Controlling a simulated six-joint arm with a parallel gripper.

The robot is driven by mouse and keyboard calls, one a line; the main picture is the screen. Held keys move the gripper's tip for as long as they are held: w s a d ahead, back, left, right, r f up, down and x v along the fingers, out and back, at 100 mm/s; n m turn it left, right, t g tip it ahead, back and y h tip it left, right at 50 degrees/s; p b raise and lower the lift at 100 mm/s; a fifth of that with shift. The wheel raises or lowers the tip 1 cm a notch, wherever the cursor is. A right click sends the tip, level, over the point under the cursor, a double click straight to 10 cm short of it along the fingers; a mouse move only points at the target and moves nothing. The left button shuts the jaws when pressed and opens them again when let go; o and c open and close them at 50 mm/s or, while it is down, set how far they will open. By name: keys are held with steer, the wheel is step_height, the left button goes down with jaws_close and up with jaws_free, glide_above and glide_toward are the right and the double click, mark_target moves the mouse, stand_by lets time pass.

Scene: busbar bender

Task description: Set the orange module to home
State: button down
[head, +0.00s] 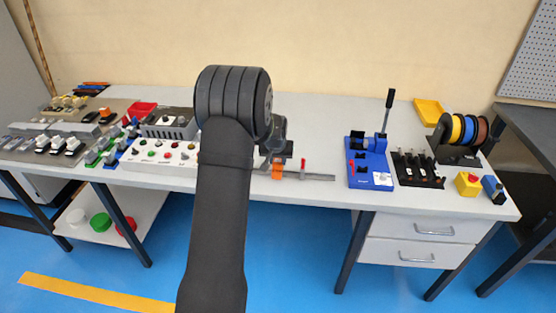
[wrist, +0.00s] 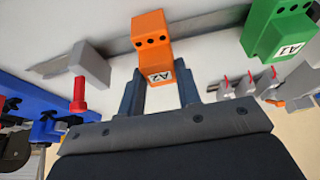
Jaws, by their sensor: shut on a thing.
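The orange module (wrist: 152,38), labelled A2, sits between the two fingers of my gripper (wrist: 159,84) in the wrist view. The fingers are shut on its labelled end. It overlaps the grey rail (wrist: 117,42); I cannot tell whether it touches the rail or is held above it. In the head view the orange module (head: 277,171) shows low beside the rail (head: 320,177), under my gripper (head: 278,160), whose fingers are mostly hidden by my arm. A green module (wrist: 278,28), labelled A1, stands to the right of it in the wrist view.
A grey end block (wrist: 88,65) with a red screw (wrist: 79,92) stands on the rail. A blue bender (head: 368,160) with an upright lever is to the right. A white button panel (head: 160,152) lies left. The bench is clear between rail and bender.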

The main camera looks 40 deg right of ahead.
steer(key=w+a, duration=0.4)
steer(key=shift+w+a, duration=0.35)
steer(key=shift+w, duration=0.05)
steer(key=c, duration=1)
jaws_free()
steer(key=shift+c, duration=0.2)
steer(key=v, duration=1.7)
steer(key=shift+r, duration=0.25)
steer(key=shift+o, duration=0.5)
steer(key=shift+s, duration=0.1)
